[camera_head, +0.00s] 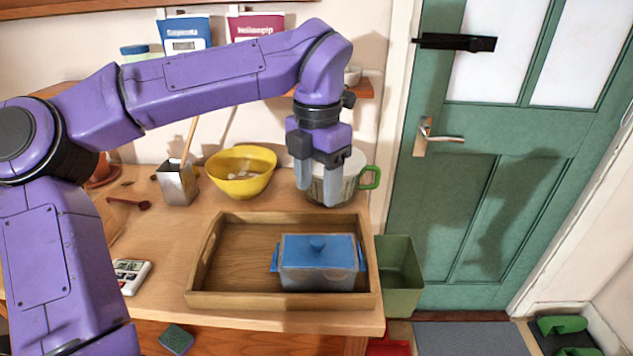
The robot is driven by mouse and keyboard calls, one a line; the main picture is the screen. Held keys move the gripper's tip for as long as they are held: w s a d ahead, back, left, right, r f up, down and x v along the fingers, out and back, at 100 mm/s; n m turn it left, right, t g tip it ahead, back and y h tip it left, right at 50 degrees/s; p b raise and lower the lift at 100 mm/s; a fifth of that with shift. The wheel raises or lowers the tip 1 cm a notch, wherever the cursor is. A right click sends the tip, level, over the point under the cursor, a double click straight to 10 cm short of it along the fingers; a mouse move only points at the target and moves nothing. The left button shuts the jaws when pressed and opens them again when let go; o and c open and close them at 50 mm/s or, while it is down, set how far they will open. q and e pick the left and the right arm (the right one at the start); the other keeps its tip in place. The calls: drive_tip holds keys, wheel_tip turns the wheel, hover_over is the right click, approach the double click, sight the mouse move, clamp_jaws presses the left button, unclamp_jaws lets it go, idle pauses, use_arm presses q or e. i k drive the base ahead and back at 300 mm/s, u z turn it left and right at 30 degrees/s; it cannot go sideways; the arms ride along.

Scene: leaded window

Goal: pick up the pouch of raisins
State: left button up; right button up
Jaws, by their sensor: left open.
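No package in view can be clearly read as the pouch of raisins. A blue package (185,33) and a dark red package (255,24) stand on the shelf at the top; their lettering is too blurred to read surely. My purple left arm passes in front of their lower parts. My left gripper (318,192) points down, open, with nothing seen between its fingers. It is in front of a large mug (350,180) with a green handle and hides part of it. My right gripper is out of view.
A wooden tray (232,299) holds a blue-lidded dish (318,265). A yellow bowl (240,185) and a metal holder (177,186) stand behind it. A timer (131,274) lies left. A green bin (401,290) and green door (470,190) are right.

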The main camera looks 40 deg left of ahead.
sight(179, 34)
drive_tip(key=u, duration=1.8)
